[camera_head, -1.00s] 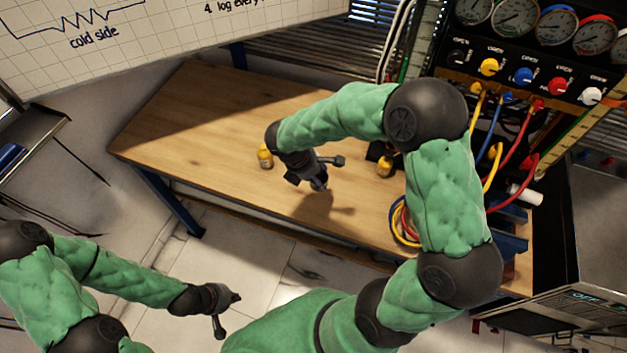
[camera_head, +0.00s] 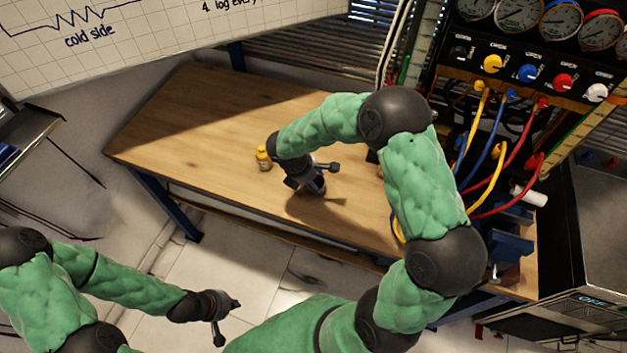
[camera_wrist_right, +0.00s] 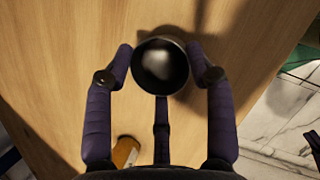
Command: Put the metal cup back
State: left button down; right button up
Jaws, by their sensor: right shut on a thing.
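The metal cup (camera_wrist_right: 161,68) is between the fingers of my right gripper (camera_wrist_right: 161,75) in the right wrist view. Its dark, shiny round mouth faces the camera, and the fingers touch its sides. In the head view my right gripper (camera_head: 312,186) is low over the wooden table (camera_head: 180,130); the cup is mostly hidden there by the gripper. I cannot tell whether the cup touches the table. My left gripper (camera_head: 228,318) hangs at the lower left, off the table over the floor; its fingers are too small to judge.
A small yellow bottle (camera_head: 263,158) stands on the table left of my right gripper; it also shows in the right wrist view (camera_wrist_right: 125,152). The gauge panel (camera_head: 540,70) with coloured hoses stands at the right. The table's left part is clear.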

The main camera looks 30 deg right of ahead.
jog(key=shift+f, duration=0.15)
jog(key=o, duration=1.3)
jog(key=shift+r, duration=0.35)
jog(key=p+v, duration=0.3)
jog(key=v, duration=0.8)
jog(key=shift+a+r, duration=0.2)
jog(key=shift+r, duration=0.1)
